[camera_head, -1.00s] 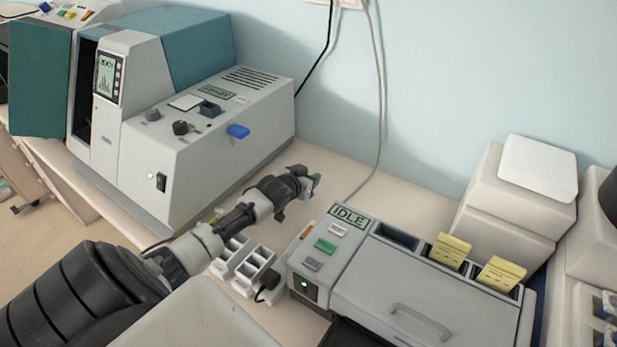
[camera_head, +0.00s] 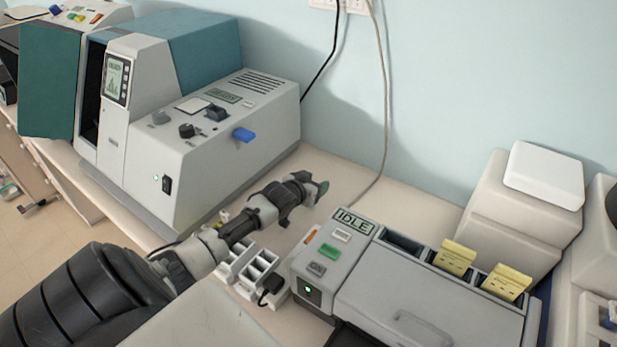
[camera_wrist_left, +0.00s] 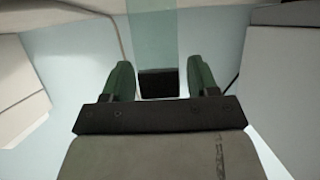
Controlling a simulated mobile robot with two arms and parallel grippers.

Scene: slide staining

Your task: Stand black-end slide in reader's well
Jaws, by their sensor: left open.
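My left gripper (camera_head: 318,188) reaches over the counter between the big grey-and-teal machine and the IDLE unit. In the left wrist view its two green fingers (camera_wrist_left: 159,80) stand apart. The black-end slide (camera_wrist_left: 157,84) lies between them, black end near the palm and clear glass running up out of view; I cannot tell whether the fingers touch it. The slide cannot be made out in the head view. The grey-and-teal machine (camera_head: 215,150), seemingly the reader, has a small dark block (camera_head: 215,113) on its top that may hold the well. My right gripper is not in view.
A white compartment rack (camera_head: 262,264) stands below my left forearm. The IDLE unit (camera_head: 318,262) has two yellow-tabbed pieces (camera_head: 455,257) in its slots. A grey cable (camera_head: 385,130) hangs down the wall.

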